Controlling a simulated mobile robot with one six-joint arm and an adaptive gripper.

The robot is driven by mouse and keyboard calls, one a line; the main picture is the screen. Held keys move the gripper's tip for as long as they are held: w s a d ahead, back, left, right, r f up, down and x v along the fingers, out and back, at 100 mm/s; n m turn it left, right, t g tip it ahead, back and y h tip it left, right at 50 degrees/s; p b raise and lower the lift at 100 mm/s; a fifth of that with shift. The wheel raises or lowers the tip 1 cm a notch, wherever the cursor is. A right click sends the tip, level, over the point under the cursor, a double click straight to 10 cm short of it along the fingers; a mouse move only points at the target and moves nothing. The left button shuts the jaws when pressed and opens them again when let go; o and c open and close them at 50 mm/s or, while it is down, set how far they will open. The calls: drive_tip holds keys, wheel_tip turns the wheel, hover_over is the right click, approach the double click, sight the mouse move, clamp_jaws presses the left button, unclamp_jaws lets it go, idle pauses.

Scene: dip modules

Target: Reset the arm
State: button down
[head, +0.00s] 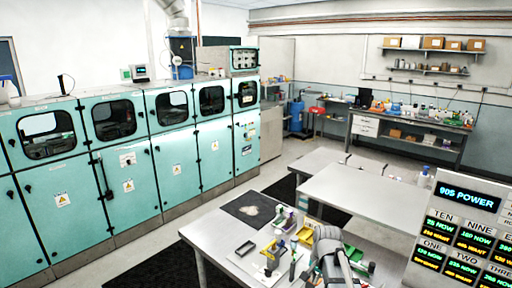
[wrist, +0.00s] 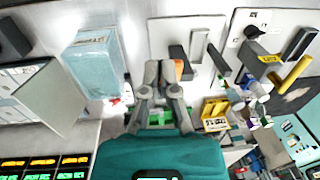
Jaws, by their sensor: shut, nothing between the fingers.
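My gripper (wrist: 159,66) shows in the middle of the wrist view, its grey fingertips together with nothing seen between them. It is over a pale worktop crowded with small items. In the head view, part of my grey arm (head: 328,256) shows at the bottom, over the near table (head: 215,232). Its fingertips cannot be made out clearly there. A dark piece with an orange part (wrist: 181,64) lies just right of the fingertips in the wrist view; whether they touch it I cannot tell.
A lit display board (head: 466,196) rises at the right. Teal cabinets (head: 125,170) line the left wall. A second white table (head: 365,198) behind is mostly clear.

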drive_tip(key=s+a+n+h, duration=0.1)
drive_tip(key=s+a+n, duration=0.2)
drive_tip(key=s+n, duration=0.55)
wheel_tip(320, 180, down, 11)
drive_tip(key=s+b, duration=0.2)
drive_tip(key=b, duration=0.9)
drive_tip(key=shift+s+d+g, duration=0.2)
drive_tip(key=shift+s+g, duration=0.1)
drive_tip(key=shift+s, duration=0.05)
drive_tip(key=shift+r+m, duration=0.1)
drive_tip(key=shift+m, duration=0.15)
